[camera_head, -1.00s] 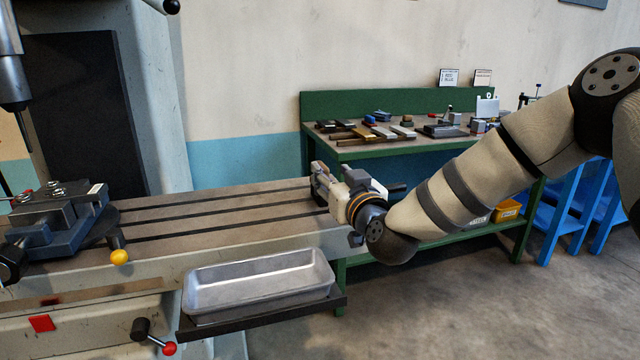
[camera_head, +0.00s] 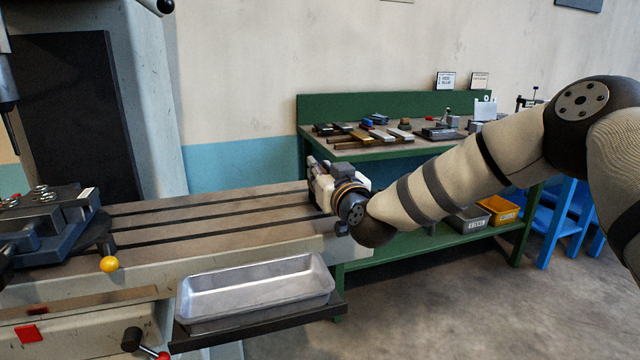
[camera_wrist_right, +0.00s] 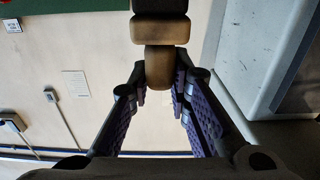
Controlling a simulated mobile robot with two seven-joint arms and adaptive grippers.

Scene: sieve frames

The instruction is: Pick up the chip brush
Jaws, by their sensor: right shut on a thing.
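My right gripper (camera_head: 314,172) is over the far right end of the grey slotted machine table (camera_head: 210,204). In the right wrist view, my right gripper (camera_wrist_right: 160,88) has its purple-padded fingers on either side of a tan-brown piece with a dark band (camera_wrist_right: 160,30), which looks like the chip brush. It is shut on this piece. The piece reaches up out of the top of the wrist view. In the head view the brush cannot be made out behind the gripper and wrist. My left gripper is not in view.
A metal tray (camera_head: 256,291) sits on a dark shelf at the table's front. A blue-grey vise (camera_head: 45,225) stands at the table's left. A green bench (camera_head: 350,152) with tools is behind. The slotted table's middle is clear.

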